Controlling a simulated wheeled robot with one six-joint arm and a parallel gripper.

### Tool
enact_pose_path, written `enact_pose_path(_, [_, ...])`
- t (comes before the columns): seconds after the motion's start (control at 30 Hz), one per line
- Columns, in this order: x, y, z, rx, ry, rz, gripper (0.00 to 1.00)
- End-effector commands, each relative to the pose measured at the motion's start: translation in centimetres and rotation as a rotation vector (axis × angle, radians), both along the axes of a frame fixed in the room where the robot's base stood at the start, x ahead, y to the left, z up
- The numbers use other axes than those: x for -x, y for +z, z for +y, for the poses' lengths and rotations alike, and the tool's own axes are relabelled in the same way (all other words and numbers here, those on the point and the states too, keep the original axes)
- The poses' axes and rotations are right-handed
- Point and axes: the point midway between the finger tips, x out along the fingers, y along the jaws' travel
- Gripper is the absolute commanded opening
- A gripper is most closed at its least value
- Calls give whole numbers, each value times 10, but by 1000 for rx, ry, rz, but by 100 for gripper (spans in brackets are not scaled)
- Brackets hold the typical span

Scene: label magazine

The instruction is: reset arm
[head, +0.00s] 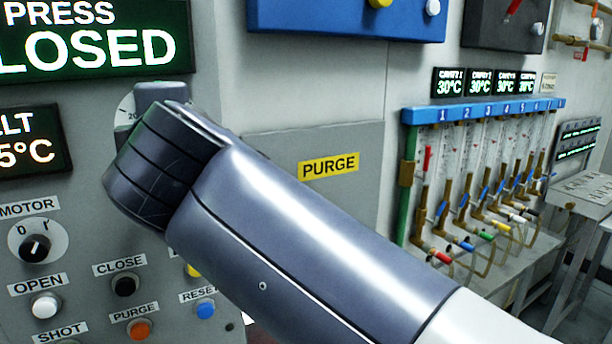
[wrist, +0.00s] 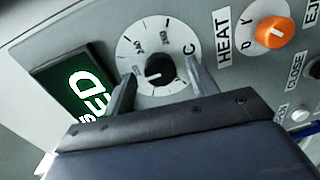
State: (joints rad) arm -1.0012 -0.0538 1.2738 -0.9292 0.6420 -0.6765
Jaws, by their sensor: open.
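My gripper (wrist: 163,88) is open in the wrist view. Its two fingers stand on either side of a black dial knob (wrist: 160,70) on a round white scale, with a gap around the knob. The picture does not show whether a finger touches the panel. In the head view my grey arm crosses from the lower right to the panel at the left. It hides most of the dial, of which a bit of the scale (head: 126,112) shows. The gripper's fingers are hidden there.
The panel carries a motor knob (head: 35,247), a white open button (head: 45,305), a black close button (head: 124,285), an orange purge button (head: 140,328) and a blue reset button (head: 206,308). A heat knob (wrist: 275,33) is near the dial. A flowmeter rack (head: 480,112) stands right.

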Motion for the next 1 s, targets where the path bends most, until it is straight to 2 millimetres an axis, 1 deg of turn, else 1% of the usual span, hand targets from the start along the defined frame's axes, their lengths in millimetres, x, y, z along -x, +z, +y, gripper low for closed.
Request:
enact_pose_path(0.17, [24,1,-12,-1,5,-4,56])
enact_pose_path(0.3, [48,2,-24,0,6,-4,56])
enact_pose_path(0.4, [63,3,-33,0,6,-3,56])
enact_pose_path(0.67, [92,5,-49,0,5,-1,56])
enact_pose_path(0.87, [67,5,-38,5,-5,0,56])
enact_pose_path(1.0, [47,4,-26,5,-5,0,56])
